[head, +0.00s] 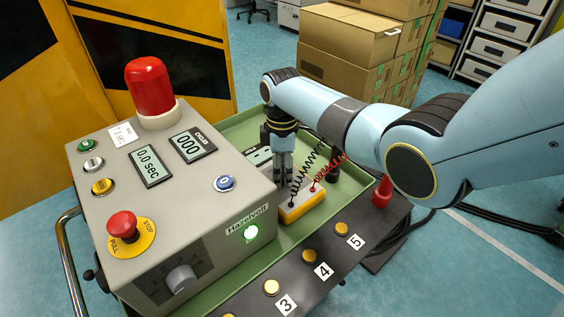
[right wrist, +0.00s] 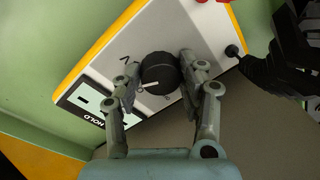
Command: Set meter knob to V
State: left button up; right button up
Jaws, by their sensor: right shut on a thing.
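The yellow-edged meter (head: 303,203) lies in the green tray, with a grey display (head: 259,156) at its far end. In the right wrist view its white face (right wrist: 205,38) carries a round black knob (right wrist: 160,69). The knob's white pointer line points left and slightly down, toward a small mark below the letter V (right wrist: 126,60). My right gripper (head: 283,178) reaches down over the meter. In the right wrist view its fingers (right wrist: 160,66) are shut on the knob from both sides. The knob is hidden behind the gripper in the head view. My left gripper is out of view.
Black and red coiled leads (head: 313,170) run from the meter close to the right gripper. The grey Hazelvolt control box (head: 160,190) stands left of the meter. A panel with numbered yellow buttons (head: 309,255) lies in front. Cardboard boxes (head: 345,55) stand behind.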

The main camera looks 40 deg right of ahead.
jog(key=m+p, duration=0.2)
jog(key=m, duration=0.1)
jog(key=shift+r+m, duration=0.15)
jog(key=shift+m, duration=0.15)
jog(key=shift+m+p, duration=0.7)
jog(key=shift+m, duration=0.8)
jog(key=o, duration=1.2)
jog(key=r, duration=1.1)
jog(key=shift+w+d+r, duration=0.1)
jog(key=shift+d+r, duration=0.25)
